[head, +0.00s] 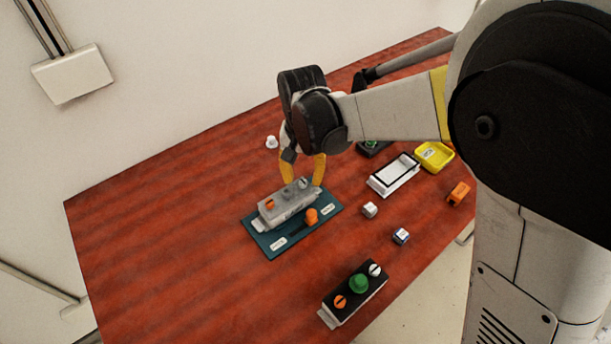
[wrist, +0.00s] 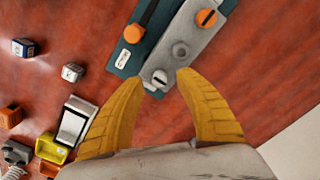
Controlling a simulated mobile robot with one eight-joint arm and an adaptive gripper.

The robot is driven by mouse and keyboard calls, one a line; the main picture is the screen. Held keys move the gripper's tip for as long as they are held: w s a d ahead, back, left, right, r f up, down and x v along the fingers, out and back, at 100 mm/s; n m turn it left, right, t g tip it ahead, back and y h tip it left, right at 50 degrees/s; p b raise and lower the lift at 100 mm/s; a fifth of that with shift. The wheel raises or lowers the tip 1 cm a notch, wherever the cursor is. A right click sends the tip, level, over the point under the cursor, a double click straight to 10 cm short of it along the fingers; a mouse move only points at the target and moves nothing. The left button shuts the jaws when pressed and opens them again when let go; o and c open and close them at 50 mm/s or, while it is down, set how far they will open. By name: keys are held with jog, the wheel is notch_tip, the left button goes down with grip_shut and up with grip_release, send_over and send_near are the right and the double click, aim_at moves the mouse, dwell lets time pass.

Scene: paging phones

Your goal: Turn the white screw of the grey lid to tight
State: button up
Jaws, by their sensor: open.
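The grey lid (head: 284,209) lies on a teal base plate (head: 271,243); in the wrist view the lid (wrist: 203,42) runs from lower left to upper right. The white screw (wrist: 160,78) is at its near end, with a dark slot across its head. A grey knob (wrist: 180,50) and an orange screw (wrist: 207,18) are further along the lid. My gripper (wrist: 162,76) has its two yellow fingers open, with the white screw showing between the tips. In the head view my gripper (head: 303,180) is down at the lid's far end. Contact with the screw cannot be told.
An orange knob (head: 311,215) stands on the teal plate beside the lid. A black box (head: 352,295) with a green button is nearer. Small cubes (head: 370,210), a white-framed box (head: 394,175) and a yellow tray (head: 434,155) lie right. The table's left is clear.

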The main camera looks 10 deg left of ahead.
jog(key=shift+f, duration=0.95)
grip_shut()
